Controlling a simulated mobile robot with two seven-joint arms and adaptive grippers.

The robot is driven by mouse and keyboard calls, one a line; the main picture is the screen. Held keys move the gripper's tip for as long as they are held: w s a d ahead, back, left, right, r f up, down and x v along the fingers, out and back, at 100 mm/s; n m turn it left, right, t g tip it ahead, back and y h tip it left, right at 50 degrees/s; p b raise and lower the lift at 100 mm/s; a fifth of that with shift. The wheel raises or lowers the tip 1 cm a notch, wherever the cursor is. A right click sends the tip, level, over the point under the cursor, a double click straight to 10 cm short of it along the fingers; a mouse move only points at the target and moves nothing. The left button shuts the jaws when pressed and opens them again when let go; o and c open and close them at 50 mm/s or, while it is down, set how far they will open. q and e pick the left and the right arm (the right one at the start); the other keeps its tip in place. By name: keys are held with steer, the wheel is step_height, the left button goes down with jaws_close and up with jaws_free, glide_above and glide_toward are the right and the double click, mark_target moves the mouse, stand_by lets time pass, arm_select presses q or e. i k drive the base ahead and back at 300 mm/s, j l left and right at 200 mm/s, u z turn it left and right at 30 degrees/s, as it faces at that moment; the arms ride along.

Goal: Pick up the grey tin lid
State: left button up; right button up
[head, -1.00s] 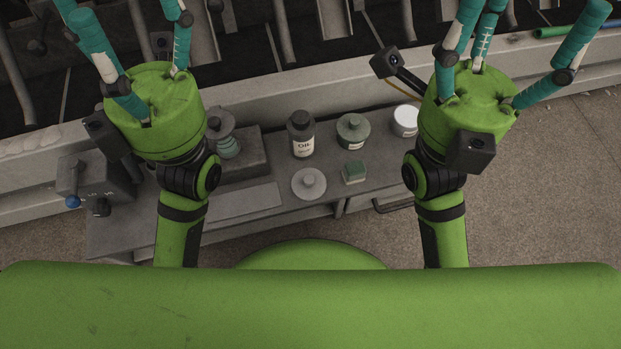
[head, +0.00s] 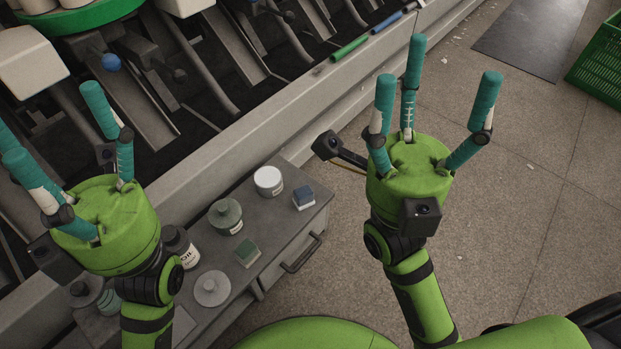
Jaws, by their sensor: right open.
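The grey tin lid (head: 211,288), a flat disc with a round knob on top, lies on the grey bench top near its front edge. My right gripper (head: 435,70) is open and empty, with its three teal fingers spread and pointing up the picture. It appears over the floor, to the right of the bench and well apart from the lid. My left gripper (head: 45,120) is also spread open and empty, to the upper left of the lid. My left arm hides part of the bench left of the lid.
A green crate (head: 598,72) is at upper right.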

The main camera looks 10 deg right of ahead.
mark_target(212, 289)
steer(key=l+u, duration=0.6)
steer(key=u, duration=0.15)
steer(key=k, duration=0.05)
